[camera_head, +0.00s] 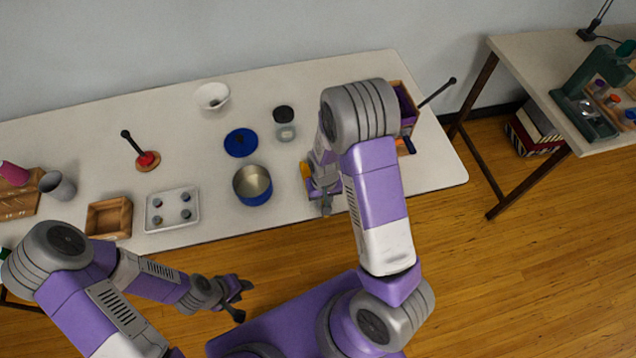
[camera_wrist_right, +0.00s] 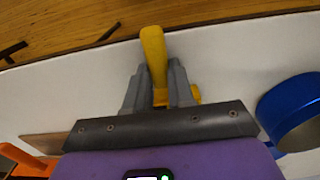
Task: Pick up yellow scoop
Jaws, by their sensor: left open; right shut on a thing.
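The yellow scoop (camera_wrist_right: 154,55) is between the fingers of my right gripper (camera_wrist_right: 156,84) in the right wrist view, with its yellow handle standing out beyond the fingertips. A small yellow part (camera_head: 304,170) shows beside my right gripper (camera_head: 325,204) in the head view, near the front of the white table; my right arm hides the rest. My right gripper is shut on the scoop. I cannot tell whether the scoop still touches the table. My left gripper (camera_head: 241,299) is open and empty, over the floor in front of the table.
A blue pot (camera_head: 255,198) stands left of my right gripper; it also shows in the wrist view (camera_wrist_right: 290,112). A blue lid-like disc (camera_head: 240,142), a white bowl (camera_head: 212,96), a tray with knobs (camera_head: 172,224) and a wooden box (camera_head: 109,218) lie farther left. A crate (camera_head: 408,121) is partly behind my right arm.

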